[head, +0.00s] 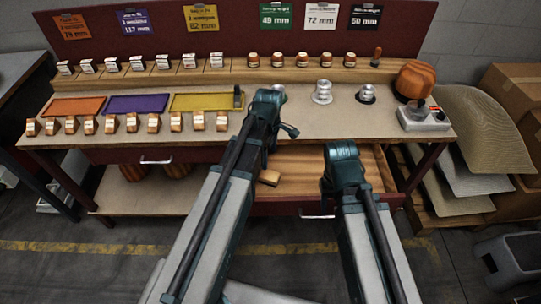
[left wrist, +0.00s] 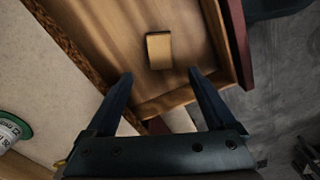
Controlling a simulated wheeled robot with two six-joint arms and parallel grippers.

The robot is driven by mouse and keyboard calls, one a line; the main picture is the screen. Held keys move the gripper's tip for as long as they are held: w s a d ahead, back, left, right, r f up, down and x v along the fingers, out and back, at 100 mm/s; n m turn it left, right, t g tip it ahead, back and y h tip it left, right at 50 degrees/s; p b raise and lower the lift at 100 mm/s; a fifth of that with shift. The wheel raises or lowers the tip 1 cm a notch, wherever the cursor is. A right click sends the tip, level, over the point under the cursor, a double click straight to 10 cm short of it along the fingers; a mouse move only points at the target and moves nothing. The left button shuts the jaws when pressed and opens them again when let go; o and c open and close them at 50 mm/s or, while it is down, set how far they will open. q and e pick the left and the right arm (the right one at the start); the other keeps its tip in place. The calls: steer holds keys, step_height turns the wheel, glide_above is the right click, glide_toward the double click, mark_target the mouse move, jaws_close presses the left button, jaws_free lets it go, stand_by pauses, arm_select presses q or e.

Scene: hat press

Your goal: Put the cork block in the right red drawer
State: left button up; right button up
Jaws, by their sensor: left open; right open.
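The cork block (head: 268,178) is a small tan block lying inside the open right red drawer (head: 275,210), near its left side. In the left wrist view the block (left wrist: 159,50) rests on the drawer's wooden floor (left wrist: 190,40), just beyond my fingertips. My left gripper (head: 272,132) is above the drawer; its fingers (left wrist: 160,74) are spread with nothing between them, apart from the block. My right gripper (head: 341,165) is over the right part of the drawer, open, its fingertips mostly hidden by its own body.
The left drawer (head: 155,158) is closed. Mesh sheets and cardboard boxes (head: 508,95) stand at right.

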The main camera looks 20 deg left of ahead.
arm_select(q)
steer(key=s+d+m, duration=0.5)
steer(key=s+m, duration=0.2)
steer(key=m, duration=0.3)
steer(key=s+d+m+y, duration=0.1)
steer(key=s+d+m, duration=0.4)
steer(key=m, duration=0.5)
steer(key=shift+s+d, duration=0.25)
steer(key=shift+s, duration=0.9)
steer(key=shift+r, duration=0.1)
